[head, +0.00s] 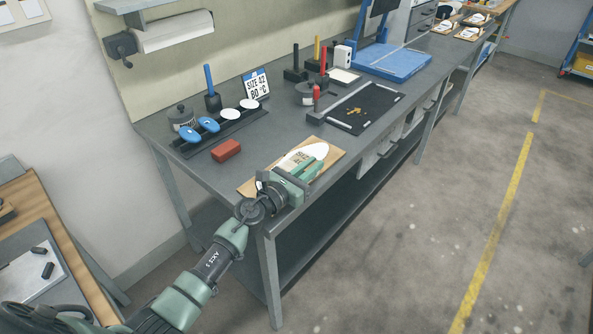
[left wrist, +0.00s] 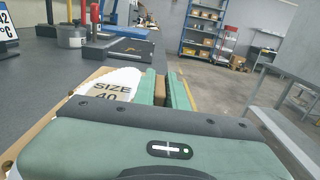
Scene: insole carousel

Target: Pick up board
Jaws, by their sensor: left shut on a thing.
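The board (head: 337,156) is a thin tan wooden plate at the front edge of the grey workbench, and its edge shows in the left wrist view (left wrist: 38,126). A white insole (head: 311,152) marked "SIZE 40" lies on it; the lettering reads clearly in the left wrist view (left wrist: 108,88). My left gripper (head: 308,170), green, reaches in from the front and is shut on the board's near edge, with a bit of brown between the fingers. Part of the board is hidden behind the gripper. I cannot tell whether the board is lifted off the bench. My right gripper is not in view.
A red block (head: 227,150) and a black rack (head: 243,124) with blue and white pads lie left of the board. A black mat (head: 370,105) with a yellow mark lies behind it. A blue press (head: 393,61) stands farther back. The floor at right is clear.

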